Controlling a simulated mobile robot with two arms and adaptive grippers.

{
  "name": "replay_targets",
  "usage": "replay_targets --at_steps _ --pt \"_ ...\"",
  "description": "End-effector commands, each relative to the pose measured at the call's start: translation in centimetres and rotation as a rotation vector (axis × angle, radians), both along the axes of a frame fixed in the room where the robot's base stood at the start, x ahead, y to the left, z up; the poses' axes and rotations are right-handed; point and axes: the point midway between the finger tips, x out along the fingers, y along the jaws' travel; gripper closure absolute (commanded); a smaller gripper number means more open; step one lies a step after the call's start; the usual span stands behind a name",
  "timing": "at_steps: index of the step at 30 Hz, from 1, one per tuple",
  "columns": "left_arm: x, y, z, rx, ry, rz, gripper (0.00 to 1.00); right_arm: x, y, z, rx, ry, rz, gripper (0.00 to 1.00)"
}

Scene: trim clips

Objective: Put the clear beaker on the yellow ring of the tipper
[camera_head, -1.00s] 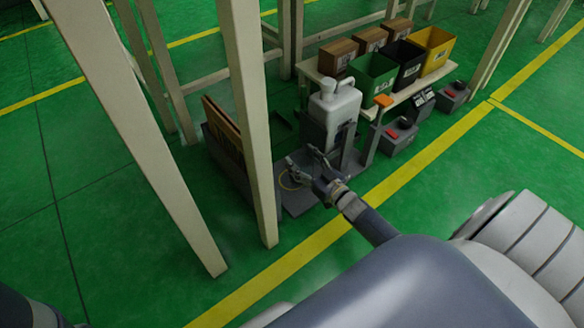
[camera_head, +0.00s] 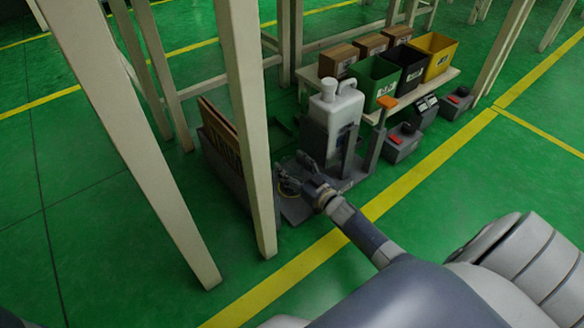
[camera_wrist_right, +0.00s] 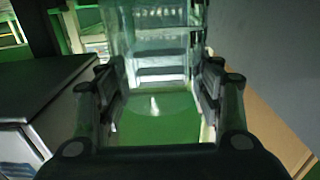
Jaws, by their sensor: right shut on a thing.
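The clear beaker (camera_wrist_right: 156,45) shows in the right wrist view as a transparent wall between my right fingers (camera_wrist_right: 158,95). My right gripper is shut on it. In the head view my right gripper (camera_head: 291,172) is low over the front of the grey tipper (camera_head: 349,170); the beaker is too small to make out there. The yellow ring (camera_head: 286,191) shows as a thin curve just under my gripper, partly hidden by it. The gap between beaker and ring cannot be judged. A white jug (camera_head: 335,108) stands upright in the tipper. My left gripper is not in view.
A post with an orange top (camera_head: 386,102) stands right of the jug. Brown panels (camera_head: 220,130) stand in a grey holder on the left. A pale frame leg (camera_head: 247,130) is close in front. Colored bins (camera_head: 372,80) stand on a shelf behind.

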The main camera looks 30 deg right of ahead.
Motion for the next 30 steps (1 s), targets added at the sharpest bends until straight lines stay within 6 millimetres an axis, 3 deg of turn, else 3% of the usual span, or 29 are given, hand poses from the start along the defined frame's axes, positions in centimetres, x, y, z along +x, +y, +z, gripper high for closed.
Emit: replay_targets --at_steps 4,5,7,20,26,30 --pt "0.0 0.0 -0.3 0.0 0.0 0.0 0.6 0.0 0.0 -0.4 0.001 -0.001 0.0 0.75" --pt "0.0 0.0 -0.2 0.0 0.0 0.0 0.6 0.0 0.0 -0.3 0.001 0.0 0.0 0.33" --pt "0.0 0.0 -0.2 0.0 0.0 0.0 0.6 0.0 0.0 -0.3 0.001 0.0 0.0 0.19" --pt "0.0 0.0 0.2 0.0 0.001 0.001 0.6 0.0 0.0 0.2 0.0 -0.001 0.0 0.19" --pt "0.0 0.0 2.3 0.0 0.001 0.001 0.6 -3.1 -0.3 0.4 0.001 0.005 -0.001 0.19" --pt "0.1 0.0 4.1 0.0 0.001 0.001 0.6 -6.3 -0.5 0.5 0.001 0.006 -0.001 0.19"
